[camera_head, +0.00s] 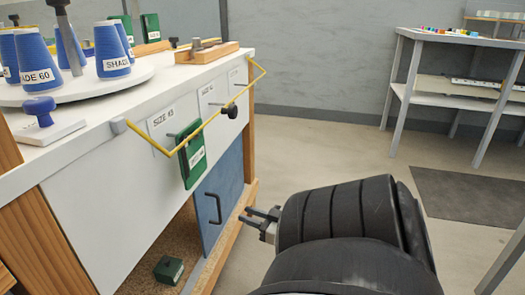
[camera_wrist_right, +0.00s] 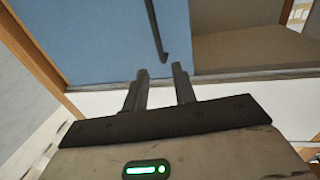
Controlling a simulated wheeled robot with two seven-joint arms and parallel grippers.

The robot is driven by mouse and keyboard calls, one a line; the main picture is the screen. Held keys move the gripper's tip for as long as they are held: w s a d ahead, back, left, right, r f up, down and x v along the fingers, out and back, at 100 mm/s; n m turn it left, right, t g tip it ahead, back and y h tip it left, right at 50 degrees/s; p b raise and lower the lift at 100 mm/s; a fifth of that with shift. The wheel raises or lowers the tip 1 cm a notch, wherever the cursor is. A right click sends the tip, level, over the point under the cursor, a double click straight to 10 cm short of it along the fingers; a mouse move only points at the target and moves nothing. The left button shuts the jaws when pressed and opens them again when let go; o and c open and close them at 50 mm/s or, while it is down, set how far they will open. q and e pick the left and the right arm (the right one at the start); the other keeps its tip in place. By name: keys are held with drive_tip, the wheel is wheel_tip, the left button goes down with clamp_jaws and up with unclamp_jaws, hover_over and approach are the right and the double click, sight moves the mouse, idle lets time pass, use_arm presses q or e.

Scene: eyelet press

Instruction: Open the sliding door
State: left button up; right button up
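The blue sliding door (camera_head: 222,190) covers the right part of the opening under the white workbench. Its dark bar handle (camera_head: 214,209) stands on the door's left side. My right gripper (camera_head: 262,214) is to the right of the door and handle in the head view, apart from them as far as I can tell. In the right wrist view, the two fingers (camera_wrist_right: 160,72) are parted with a gap between them. The handle (camera_wrist_right: 156,35) shows just beyond the fingertips, with the blue door (camera_wrist_right: 95,40) behind. Nothing is between the fingers. My left gripper is not in view.
Left of the door, the compartment is open, with a dark green box (camera_head: 169,270) on its floor. A yellow rail (camera_head: 205,122) juts from the bench front, near a hanging green card (camera_head: 192,155). Blue cones (camera_head: 112,50) stand on top. Open floor lies right, before a grey shelf (camera_head: 450,90).

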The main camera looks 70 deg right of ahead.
use_arm(q)
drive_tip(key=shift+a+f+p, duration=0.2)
drive_tip(key=shift+p, duration=0.15)
use_arm(e)
drive_tip(key=shift+s+a, duration=0.15)
drive_tip(key=shift+s, duration=0.95)
drive_tip(key=shift+s+a, duration=0.1)
drive_tip(key=shift+s, duration=0.95)
